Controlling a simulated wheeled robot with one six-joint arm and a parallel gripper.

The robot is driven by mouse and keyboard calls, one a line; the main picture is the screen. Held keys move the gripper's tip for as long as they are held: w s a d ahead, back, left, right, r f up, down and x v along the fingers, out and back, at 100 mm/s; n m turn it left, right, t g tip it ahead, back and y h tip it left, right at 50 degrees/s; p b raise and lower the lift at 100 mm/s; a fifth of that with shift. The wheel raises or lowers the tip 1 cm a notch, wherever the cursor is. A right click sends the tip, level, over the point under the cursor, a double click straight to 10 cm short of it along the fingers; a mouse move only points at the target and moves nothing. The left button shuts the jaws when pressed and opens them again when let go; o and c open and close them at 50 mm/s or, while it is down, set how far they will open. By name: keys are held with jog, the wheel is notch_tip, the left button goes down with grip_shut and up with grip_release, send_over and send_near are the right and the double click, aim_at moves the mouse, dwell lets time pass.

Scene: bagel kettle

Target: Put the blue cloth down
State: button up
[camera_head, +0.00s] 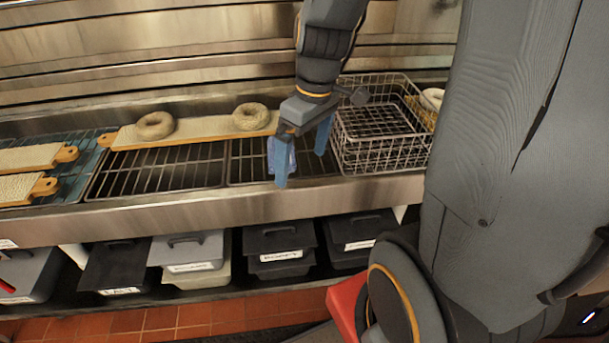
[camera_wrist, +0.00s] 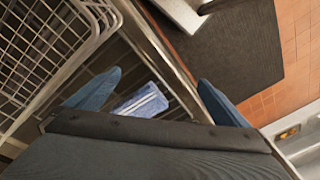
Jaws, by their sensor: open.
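The blue cloth (camera_wrist: 142,102) shows in the wrist view as a small blue piece with pale stripes, lying over the dark wire rack between my fingers and nearer the left one. In the head view a light blue patch of cloth (camera_head: 287,158) shows beside my left finger, partly hidden by it. My gripper (camera_head: 300,168) points down over the rack, its two blue fingers spread apart. In the wrist view the open gripper (camera_wrist: 160,77) has a finger on either side, with no grip on the cloth. I cannot tell whether a finger touches it.
A wire basket (camera_head: 382,132) stands close to the right of my gripper. A board (camera_head: 195,131) with two bagels lies across the rack (camera_head: 165,170) to the left. The steel counter edge (camera_head: 230,206) runs in front, with several lidded bins (camera_head: 280,246) below.

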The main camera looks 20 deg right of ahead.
jog(key=shift+s+a+f+m+h, duration=0.3)
jog(key=shift+s+m, duration=0.4)
jog(key=shift+m, duration=0.3)
jog(key=shift+s+a+f+m+h, duration=0.15)
jog(key=shift+s+f+m+h, duration=0.15)
jog(key=shift+s+m, duration=0.6)
jog(key=shift+s+a+f+m+h, duration=0.2)
jog(key=shift+s+f+m, duration=0.3)
jog(key=shift+m, duration=0.6)
jog(key=shift+s+r, duration=0.1)
